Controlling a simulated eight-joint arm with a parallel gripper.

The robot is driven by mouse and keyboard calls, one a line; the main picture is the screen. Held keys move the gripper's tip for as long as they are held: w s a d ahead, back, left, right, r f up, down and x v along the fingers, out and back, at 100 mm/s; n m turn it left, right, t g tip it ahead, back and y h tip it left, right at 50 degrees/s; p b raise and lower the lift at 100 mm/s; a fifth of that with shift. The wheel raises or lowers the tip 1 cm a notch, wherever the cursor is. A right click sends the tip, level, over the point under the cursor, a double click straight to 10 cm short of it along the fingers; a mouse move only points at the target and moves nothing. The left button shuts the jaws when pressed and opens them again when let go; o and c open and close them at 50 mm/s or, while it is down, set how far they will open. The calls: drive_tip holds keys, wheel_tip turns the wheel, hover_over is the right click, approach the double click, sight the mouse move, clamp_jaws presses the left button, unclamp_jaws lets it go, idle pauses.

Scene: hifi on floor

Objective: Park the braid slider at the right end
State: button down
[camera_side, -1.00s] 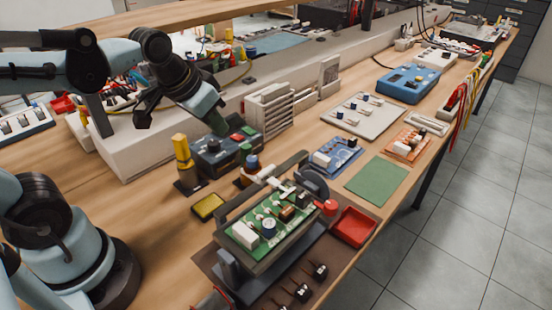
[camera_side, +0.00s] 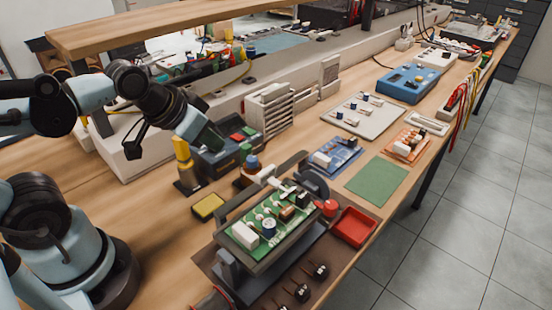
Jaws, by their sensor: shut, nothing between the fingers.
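My gripper (camera_side: 211,138), a pale blue hand with dark fingertips, is at the left, low over the dark box (camera_side: 222,158) with red and green parts on top. Its fingers look shut, with nothing seen in them. The tips overlap the left part of the box in this view; I cannot tell whether they touch it. I cannot pick out the braid slider with certainty; it may be small or hidden behind my gripper.
A yellow-topped post (camera_side: 183,158) stands close at the box's left. A yellow sponge (camera_side: 208,207), a green circuit board in a holder (camera_side: 268,222) and a red tray (camera_side: 354,227) lie nearer. A white slotted rack (camera_side: 270,109) stands behind. A green mat (camera_side: 377,181) is bare.

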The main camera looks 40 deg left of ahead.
sight(266, 170)
drive_tip(key=c, duration=1.8)
unclamp_jaws()
drive_tip(key=shift+o, duration=1)
drive_tip(key=o, duration=1)
drive_tip(key=w+d+r+m+g, duration=0.1)
drive_tip(key=m, duration=0.1)
drive_tip(key=d+r+m+g, duration=0.1)
drive_tip(key=r+m, duration=0.1)
drive_tip(key=m, duration=0.1)
drive_tip(key=w+d+r+m+g, duration=0.1)
drive_tip(key=d+m, duration=0.1)
drive_tip(key=shift+w+r+h, duration=0.2)
drive_tip(key=shift+w+h, duration=0.1)
drive_tip(key=shift+o, duration=0.4)
drive_tip(key=w+d+r+m+g, duration=0.2)
drive_tip(key=d+r+m+g, duration=0.1)
drive_tip(key=m, duration=0.6)
drive_tip(key=shift+d+r, duration=0.3)
drive_tip(key=shift+d, duration=0.55)
drive_tip(key=f, duration=0.3)
drive_tip(key=f+m, duration=0.1)
drive_tip(key=f, duration=0.3)
drive_tip(key=d+f+m+g, duration=0.1)
drive_tip(key=f, duration=0.3)
drive_tip(key=shift+w+f, duration=0.15)
drive_tip(key=shift+f, duration=0.1)
